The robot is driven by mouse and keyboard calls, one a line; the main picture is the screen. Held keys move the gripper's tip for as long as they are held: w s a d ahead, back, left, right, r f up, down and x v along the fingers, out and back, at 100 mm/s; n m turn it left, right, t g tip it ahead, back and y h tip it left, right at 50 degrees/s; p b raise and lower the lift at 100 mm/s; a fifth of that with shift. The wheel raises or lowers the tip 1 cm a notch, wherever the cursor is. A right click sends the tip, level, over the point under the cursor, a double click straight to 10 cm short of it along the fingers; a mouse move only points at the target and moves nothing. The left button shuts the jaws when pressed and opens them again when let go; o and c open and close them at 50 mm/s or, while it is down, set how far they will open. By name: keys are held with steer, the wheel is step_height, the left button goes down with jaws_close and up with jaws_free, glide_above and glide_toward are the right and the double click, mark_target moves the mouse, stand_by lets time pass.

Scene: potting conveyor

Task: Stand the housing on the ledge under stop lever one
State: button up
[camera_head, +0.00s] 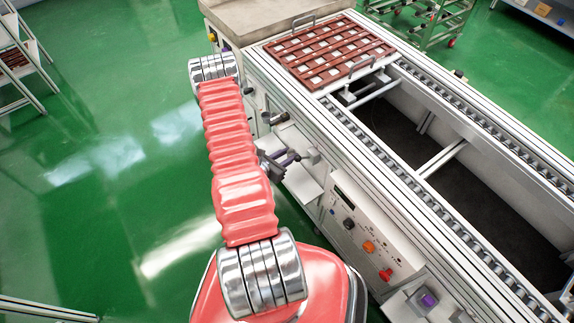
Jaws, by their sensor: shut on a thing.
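My gripper (273,162) is beside the near side of the conveyor frame, partly hidden by my arm. It is shut on a small purple and grey thing, which I take to be the housing (288,158). The housing is close over a pale ledge (303,186); I cannot tell whether it touches it. A dark lever-like part with a light end (311,156) sticks out just right of the housing. Another such part (275,118) is farther up the frame. No number is legible, so I cannot tell which is stop lever one.
A control panel with an orange knob (369,246) and a red button (386,274) is on the frame's side. Another purple piece (428,299) sits in a bracket at the lower right. A brown grid tray (318,88) lies on the conveyor.

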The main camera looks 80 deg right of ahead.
glide_above(288, 173)
steer(key=shift+f, duration=2.9)
steer(key=shift+f, duration=2.1)
steer(key=shift+f, duration=0.1)
steer(key=o, duration=1.1)
